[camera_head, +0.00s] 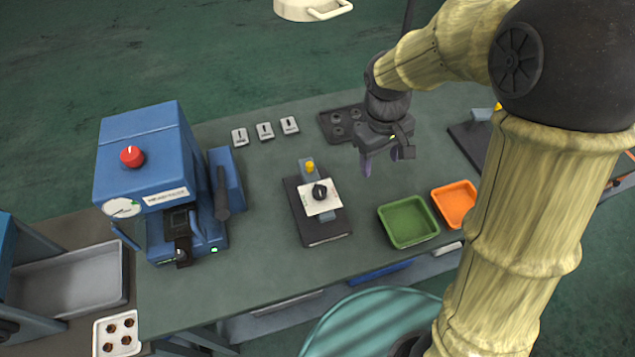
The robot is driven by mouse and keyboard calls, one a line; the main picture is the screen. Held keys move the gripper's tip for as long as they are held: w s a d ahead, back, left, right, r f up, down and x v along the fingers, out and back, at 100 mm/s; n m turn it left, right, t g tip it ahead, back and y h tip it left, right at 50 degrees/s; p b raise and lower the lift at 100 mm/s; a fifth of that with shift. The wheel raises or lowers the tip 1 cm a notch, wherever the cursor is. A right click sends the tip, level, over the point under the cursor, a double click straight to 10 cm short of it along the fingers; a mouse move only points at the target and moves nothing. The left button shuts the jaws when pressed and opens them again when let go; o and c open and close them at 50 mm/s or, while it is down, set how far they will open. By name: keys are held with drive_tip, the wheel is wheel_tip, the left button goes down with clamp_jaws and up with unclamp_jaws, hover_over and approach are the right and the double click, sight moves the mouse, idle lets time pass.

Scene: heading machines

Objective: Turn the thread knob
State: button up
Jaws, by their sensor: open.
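A black knob (319,192) sits on a white marked plate (330,204), on a small dark-based fixture (325,232) near the middle of the bench. No readable label tells which is the thread knob. My gripper (378,163) is open and empty, pointing down above the bench, to the right of and farther back than the black knob. It touches neither knob. Its fingertips are small in view and partly shaded.
A green tray (408,240) and an orange tray (455,217) stand right of the fixture. A dark tray with round recesses (328,125) lies behind it, near my gripper. Several small grey blocks (265,131) line the back edge. Bare bench (265,210) separates the machine and fixture.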

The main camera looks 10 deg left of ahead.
sight(319, 190)
drive_tip(key=a+r+n+h+p, duration=0.1)
drive_tip(key=a+n, duration=0.8)
drive_tip(key=a, duration=1.1)
drive_tip(key=r+h, duration=0.1)
drive_tip(key=h, duration=0.1)
drive_tip(key=shift+s+r+h, duration=0.15)
drive_tip(key=shift+s+h, duration=0.15)
drive_tip(key=p+x, duration=0.5)
drive_tip(key=x, duration=1.2)
drive_tip(key=shift+s+d+f, duration=0.1)
drive_tip(key=shift+s+f, duration=0.1)
drive_tip(key=shift+f, duration=0.1)
drive_tip(key=c, duration=1)
